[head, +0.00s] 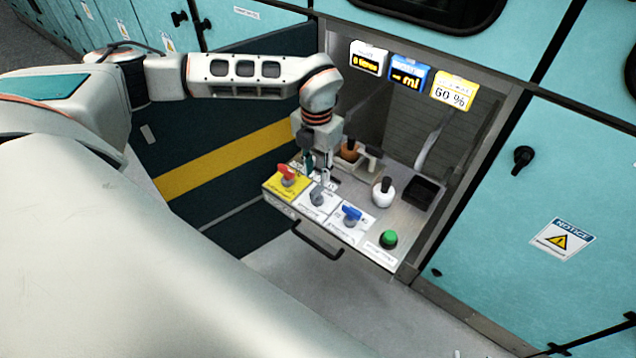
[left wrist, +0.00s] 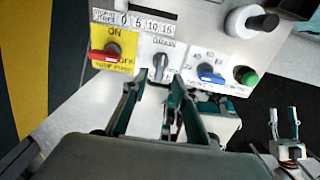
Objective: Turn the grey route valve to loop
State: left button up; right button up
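The grey route valve (head: 318,195) sits on a white plate on the pull-out panel, between the red and blue knobs. In the left wrist view its grey handle (left wrist: 160,65) stands roughly upright in the picture, below a label that seems to read "DRAIN". A "LOOP" label is not readable. My left gripper (head: 321,177) is above the valve, pointing down. In the left wrist view its fingers (left wrist: 157,88) are apart, with the handle just beyond and between the tips; I cannot tell if they touch. My right gripper (left wrist: 284,112) shows at the right, open and empty.
A red knob (head: 287,173) on a yellow plate and a blue knob (head: 351,214) flank the valve closely. A green button (head: 389,238), a white bottle (head: 383,192) and a black tray (head: 422,193) are to the right. Three displays (head: 410,76) hang above.

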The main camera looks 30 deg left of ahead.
aim_at(317, 187)
pick_arm(q)
jog(key=shift+d+f, duration=0.1)
jog(key=shift+f, duration=2.5)
grip_shut()
